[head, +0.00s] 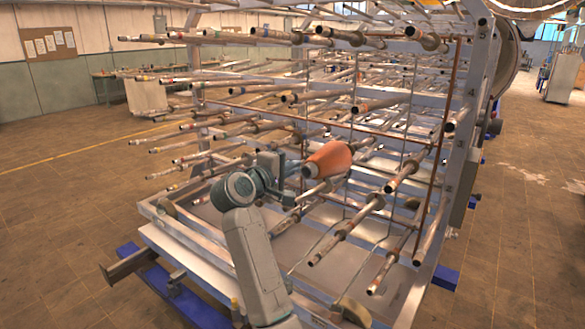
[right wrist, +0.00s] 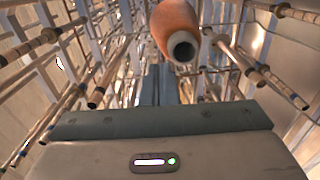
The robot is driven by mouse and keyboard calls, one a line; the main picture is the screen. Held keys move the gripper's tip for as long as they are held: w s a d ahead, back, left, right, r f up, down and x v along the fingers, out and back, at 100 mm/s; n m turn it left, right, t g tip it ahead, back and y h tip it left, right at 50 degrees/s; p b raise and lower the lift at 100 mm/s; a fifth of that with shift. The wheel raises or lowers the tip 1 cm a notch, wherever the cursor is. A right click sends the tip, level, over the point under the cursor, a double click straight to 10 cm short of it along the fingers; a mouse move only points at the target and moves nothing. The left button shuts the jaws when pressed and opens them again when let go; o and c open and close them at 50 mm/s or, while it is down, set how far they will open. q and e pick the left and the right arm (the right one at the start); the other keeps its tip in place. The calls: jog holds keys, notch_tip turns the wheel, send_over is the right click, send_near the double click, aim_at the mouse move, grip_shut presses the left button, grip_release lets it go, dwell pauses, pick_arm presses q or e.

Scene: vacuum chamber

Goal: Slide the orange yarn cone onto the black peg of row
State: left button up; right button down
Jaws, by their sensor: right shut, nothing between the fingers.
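The orange yarn cone (head: 328,160) is among the pegs near the middle of the rack, its narrower end with a dark opening facing the near left. It also shows at the top of the right wrist view (right wrist: 176,22), with a hollow tube end toward me. I cannot tell whether a peg runs inside it. My right gripper (head: 292,190) is just left of the cone, shut and empty. Its fingers show below the cone in the right wrist view (right wrist: 160,82), apart from it. Several pegs have dark ends, such as one peg (head: 326,250); I cannot tell which is the black peg. My left gripper is not in view.
The metal rack (head: 466,90) has many rods pointing toward the near left, close around my right arm. A flat metal tray (head: 285,235) lies under the rods. Blue supports (head: 185,300) stand at floor level. The floor (head: 60,220) at left is open.

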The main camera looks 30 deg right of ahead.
aim_at(313, 158)
jog(key=shift+p+x, duration=1.25)
jog(key=shift+x, duration=1.4)
jog(key=shift+d+f+b, duration=0.15)
jog(key=shift+d+b, duration=0.25)
jog(key=shift+b+x, duration=2.25)
jog(key=shift+x, duration=0.65)
